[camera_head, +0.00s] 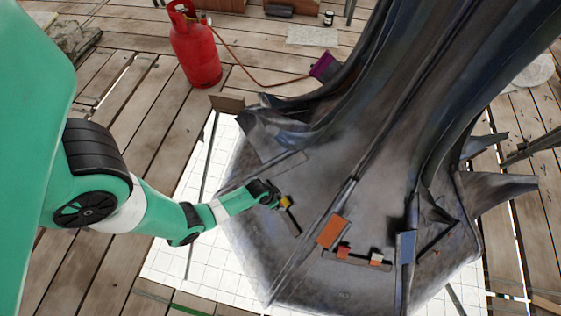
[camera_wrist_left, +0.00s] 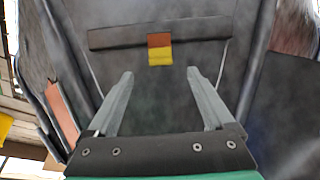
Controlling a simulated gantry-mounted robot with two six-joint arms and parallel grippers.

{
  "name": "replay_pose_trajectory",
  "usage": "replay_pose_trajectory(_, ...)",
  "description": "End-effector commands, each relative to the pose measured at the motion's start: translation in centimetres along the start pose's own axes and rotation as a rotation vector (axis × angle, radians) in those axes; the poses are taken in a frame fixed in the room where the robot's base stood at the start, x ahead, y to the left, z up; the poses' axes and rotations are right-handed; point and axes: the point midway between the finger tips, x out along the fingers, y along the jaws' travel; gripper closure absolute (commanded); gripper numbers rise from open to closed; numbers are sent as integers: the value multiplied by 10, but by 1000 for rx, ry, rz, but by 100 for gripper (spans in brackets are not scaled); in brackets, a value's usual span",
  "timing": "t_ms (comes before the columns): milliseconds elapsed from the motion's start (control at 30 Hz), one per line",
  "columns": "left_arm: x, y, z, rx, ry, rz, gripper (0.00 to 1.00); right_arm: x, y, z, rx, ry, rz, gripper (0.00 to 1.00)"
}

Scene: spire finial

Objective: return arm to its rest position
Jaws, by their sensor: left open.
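My left arm, green with black joints, comes in from the left in the head view. Its left gripper (camera_head: 274,196) is over the dark metal base of the spire (camera_head: 310,200). In the left wrist view the left gripper (camera_wrist_left: 160,95) is open, its two grey fingers apart with nothing between them. Beyond the fingertips a small orange and yellow block (camera_wrist_left: 160,50) sits on a dark strip (camera_wrist_left: 115,37) on the spire panel. The yellow part of this block also shows in the head view (camera_head: 285,202), beside the gripper. My right gripper is not in view.
Orange (camera_head: 332,231), red (camera_head: 343,251), pale (camera_head: 376,257) and blue (camera_head: 407,247) pieces sit on the spire base to the right. A red gas cylinder (camera_head: 195,50) with a hose stands behind on the plank floor (camera_head: 130,100). The spire's tall ribs fill the upper right.

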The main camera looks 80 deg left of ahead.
Motion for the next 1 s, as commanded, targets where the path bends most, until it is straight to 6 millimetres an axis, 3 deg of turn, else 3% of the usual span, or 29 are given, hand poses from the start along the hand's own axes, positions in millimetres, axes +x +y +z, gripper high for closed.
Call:
replay_pose_trajectory(100,-7,0,1,0,-1,0,14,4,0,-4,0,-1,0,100)
replay_pose_trajectory(700,-8,0,-5,2,10,0,14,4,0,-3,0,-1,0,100)
replay_pose_trajectory(767,-14,1,-20,7,36,-1,14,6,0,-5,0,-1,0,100)
replay_pose_trajectory(867,-33,4,-70,26,125,-1,14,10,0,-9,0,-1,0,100)
replay_pose_trajectory(1000,-88,18,-174,64,326,5,14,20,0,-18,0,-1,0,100)
